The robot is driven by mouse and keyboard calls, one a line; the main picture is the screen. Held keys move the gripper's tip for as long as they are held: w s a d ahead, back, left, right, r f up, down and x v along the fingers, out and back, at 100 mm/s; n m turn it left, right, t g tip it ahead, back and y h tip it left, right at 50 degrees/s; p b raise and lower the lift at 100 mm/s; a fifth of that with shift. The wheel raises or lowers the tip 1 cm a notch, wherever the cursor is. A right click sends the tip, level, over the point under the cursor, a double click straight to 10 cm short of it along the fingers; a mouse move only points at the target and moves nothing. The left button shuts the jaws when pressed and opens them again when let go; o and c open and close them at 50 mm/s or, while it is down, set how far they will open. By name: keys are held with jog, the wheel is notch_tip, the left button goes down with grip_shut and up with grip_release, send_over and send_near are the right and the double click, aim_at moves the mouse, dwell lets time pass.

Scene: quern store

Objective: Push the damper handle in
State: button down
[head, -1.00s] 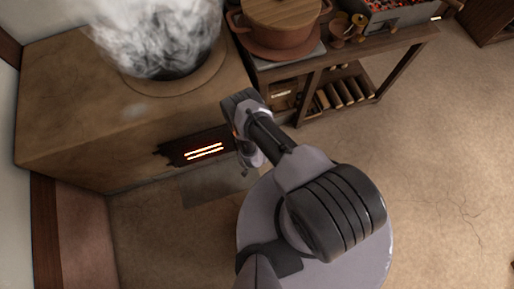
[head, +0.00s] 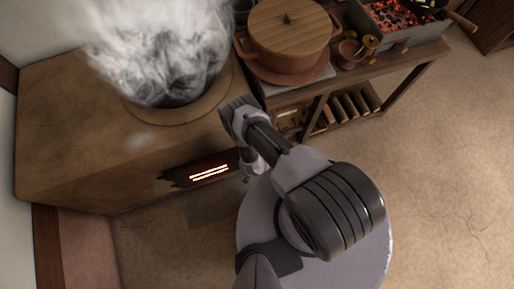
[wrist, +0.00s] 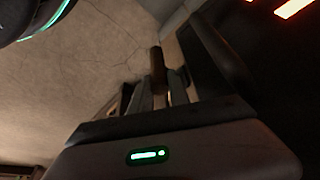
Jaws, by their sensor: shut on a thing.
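The damper handle (wrist: 157,68) is a short brown wooden bar in the wrist view. My gripper (wrist: 162,93) is shut on it, with the handle's end sticking out past the fingers. In the head view my arm reaches down by the front right part of the brown stove (head: 80,120). The fingers and the handle cannot be made out clearly there, behind my wrist. How far the handle stands out from the stove cannot be told.
A glowing slotted grate (head: 209,173) is in the stove front, left of my wrist. Smoke (head: 165,55) rises from the stove's round top opening. A wooden bench (head: 400,65) with a lidded pot (head: 290,40) and a brazier (head: 395,22) stands right. Floor at right is clear.

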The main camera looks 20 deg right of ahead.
jog(key=shift+w+a+r, duration=0.1)
jog(key=shift+w, duration=0.35)
jog(key=c, duration=1.3)
grip_release()
jog(key=shift+s, duration=0.1)
jog(key=shift+o, duration=0.2)
jog(key=shift+s, duration=0.1)
jog(key=shift+s, duration=0.1)
jog(key=p+v, duration=0.9)
jog(key=v, duration=0.8)
jog(key=shift+p, duration=0.4)
jog(key=shift+s+r, duration=0.15)
jog(key=shift+s, duration=0.05)
